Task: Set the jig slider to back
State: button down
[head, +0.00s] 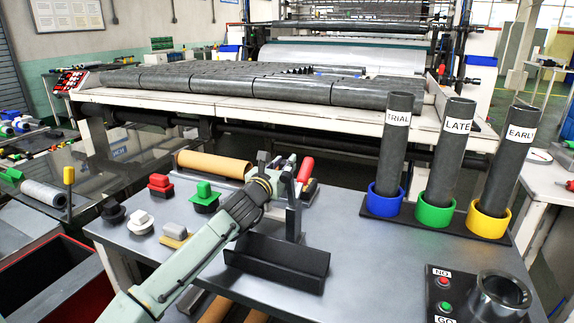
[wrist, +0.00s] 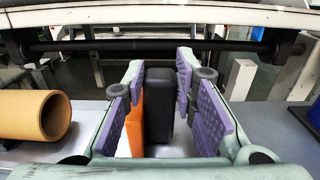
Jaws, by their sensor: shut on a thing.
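The jig has a black trough-like block (head: 277,265) on the grey table, with a dark upright post (head: 294,222) behind it.
A brown cardboard tube (head: 213,165) lies left of my gripper; it also shows in the wrist view (wrist: 35,115). Several small caps (head: 204,196) stand at left. Labelled dark tubes (head: 440,150) stand in coloured cups at right. A button box (head: 443,295) is at front right.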

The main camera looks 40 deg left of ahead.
jog(key=shift+w+d+f, duration=0.1)
jog(key=shift+w+d, duration=0.05)
jog(key=shift+d, duration=0.15)
jog(key=c, duration=1.3)
grip_release()
jog(key=shift+s, duration=0.4)
jog(key=v, duration=1.1)
jog(key=shift+s, duration=0.15)
jog(key=shift+s, duration=0.1)
